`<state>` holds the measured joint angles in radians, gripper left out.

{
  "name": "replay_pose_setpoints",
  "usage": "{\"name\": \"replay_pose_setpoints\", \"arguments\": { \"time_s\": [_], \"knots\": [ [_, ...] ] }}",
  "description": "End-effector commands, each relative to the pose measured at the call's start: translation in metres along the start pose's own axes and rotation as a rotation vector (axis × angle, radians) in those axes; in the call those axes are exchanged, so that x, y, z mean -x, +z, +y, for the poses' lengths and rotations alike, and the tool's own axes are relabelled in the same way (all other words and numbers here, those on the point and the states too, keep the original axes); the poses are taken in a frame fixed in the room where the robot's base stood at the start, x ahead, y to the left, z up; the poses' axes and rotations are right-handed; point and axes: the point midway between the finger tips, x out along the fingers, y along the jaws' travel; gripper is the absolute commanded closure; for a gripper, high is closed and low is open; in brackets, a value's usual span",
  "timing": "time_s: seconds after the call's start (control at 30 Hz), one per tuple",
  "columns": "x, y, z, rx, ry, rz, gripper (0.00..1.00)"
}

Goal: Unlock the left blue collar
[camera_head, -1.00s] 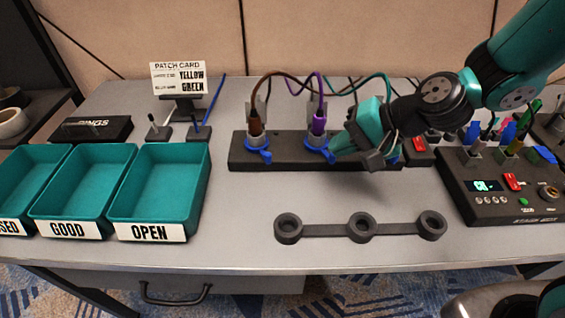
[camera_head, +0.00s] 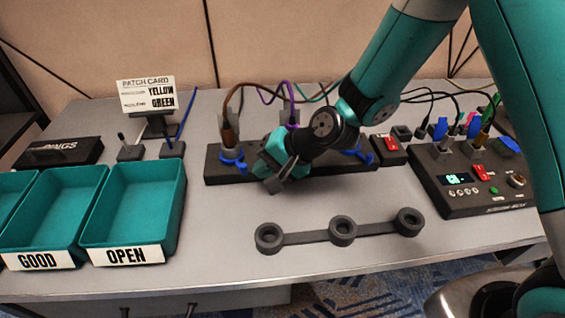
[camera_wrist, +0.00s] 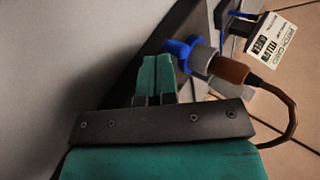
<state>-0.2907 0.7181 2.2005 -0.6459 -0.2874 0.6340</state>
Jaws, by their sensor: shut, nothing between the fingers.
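The left blue collar (camera_head: 232,160) sits at the foot of the brown plug (camera_head: 229,134) on the dark socket block (camera_head: 335,171). It also shows in the wrist view (camera_wrist: 181,49), with a grey ring and the brown plug (camera_wrist: 232,71) beyond it. My gripper (camera_head: 262,168) is just right of this collar in the head view. In the wrist view its teal fingers (camera_wrist: 157,75) are together and empty, close beside the collar; I cannot tell if they touch. The middle collar under the purple plug (camera_head: 292,118) is hidden behind my gripper. The right collar (camera_head: 362,155) is partly visible.
Teal bins (camera_head: 131,208) stand on the left, one marked OPEN. A dark three-ring holder (camera_head: 342,231) lies in front of the block. A control box (camera_head: 470,181) stands on the right. The patch card (camera_head: 147,94) stands at the back.

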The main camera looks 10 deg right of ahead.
Motion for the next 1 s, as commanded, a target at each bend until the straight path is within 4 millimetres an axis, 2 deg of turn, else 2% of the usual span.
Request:
{"name": "replay_pose_setpoints", "arguments": {
  "time_s": [0.23, 1.0],
  "knots": [
    [-0.0080, 0.0002, -0.0075, -0.001, 0.000, 0.000, 1.00],
    [-0.0059, -0.0015, -0.0063, -0.061, 0.001, 0.065, 1.00]
  ]
}}
